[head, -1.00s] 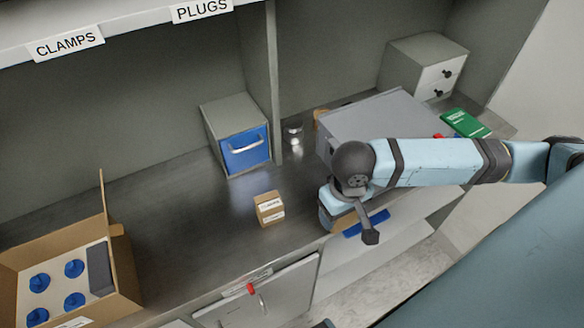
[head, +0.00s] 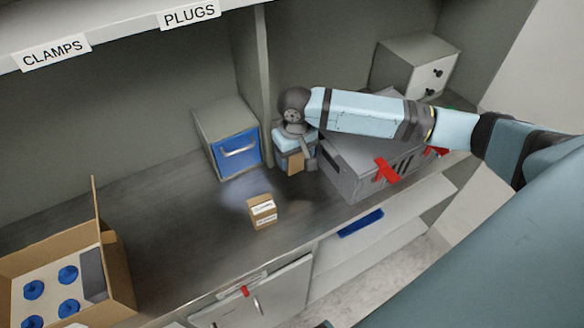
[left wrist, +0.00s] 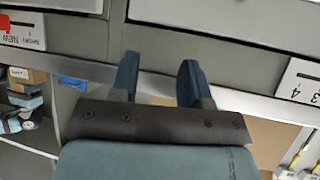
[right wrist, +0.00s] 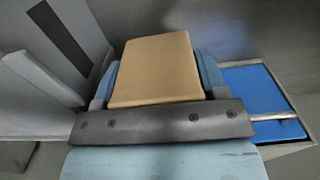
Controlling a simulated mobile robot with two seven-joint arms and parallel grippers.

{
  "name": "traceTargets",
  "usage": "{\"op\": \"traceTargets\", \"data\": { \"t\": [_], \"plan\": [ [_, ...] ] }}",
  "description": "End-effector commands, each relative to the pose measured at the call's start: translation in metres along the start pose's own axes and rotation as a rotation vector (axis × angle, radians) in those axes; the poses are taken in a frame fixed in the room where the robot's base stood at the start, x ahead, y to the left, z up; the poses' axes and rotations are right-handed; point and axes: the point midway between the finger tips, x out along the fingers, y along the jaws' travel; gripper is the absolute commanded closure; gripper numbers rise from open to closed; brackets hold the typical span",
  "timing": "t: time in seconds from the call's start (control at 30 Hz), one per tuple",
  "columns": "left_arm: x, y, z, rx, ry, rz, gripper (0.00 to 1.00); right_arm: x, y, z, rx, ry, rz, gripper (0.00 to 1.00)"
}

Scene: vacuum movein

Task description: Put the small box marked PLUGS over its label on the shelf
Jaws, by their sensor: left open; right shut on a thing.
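My right gripper (head: 300,158) is shut on a small cardboard box (head: 295,166), held above the counter between the blue-drawer unit and the grey case. In the right wrist view the box (right wrist: 157,70) sits between the two fingers, and its plain brown face shows; I see no lettering on it. The PLUGS label (head: 190,14) is on the edge of the upper shelf, right of the CLAMPS label (head: 53,53). My left gripper (left wrist: 157,68) is open and empty in the left wrist view, beside a grey drawer front. It is not in the head view.
Another small labelled box (head: 262,211) stands on the counter. An open carton (head: 122,270) with blue round items is at the left. A blue-drawer unit (head: 238,152), an upright divider (head: 252,75) and a grey case (head: 350,183) surround my right gripper. The counter's middle left is clear.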

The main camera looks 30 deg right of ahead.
Motion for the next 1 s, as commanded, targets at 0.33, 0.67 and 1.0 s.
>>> {"op": "traceTargets", "data": {
  "t": [0.33, 0.67, 1.0],
  "plan": [
    [-0.001, 0.001, -0.001, 0.0, 0.0, 0.001, 0.57, 0.031, 0.0, -0.011, 0.0, -0.002, 0.0, 0.64],
    [-0.003, 0.001, -0.004, -0.001, -0.001, 0.002, 0.57, 0.067, 0.0, -0.014, 0.0, 0.0, 0.001, 0.64],
    [-0.003, 0.001, -0.005, -0.001, -0.001, 0.001, 0.57, 0.072, 0.0, -0.015, -0.001, -0.001, 0.0, 0.64]
  ]
}}
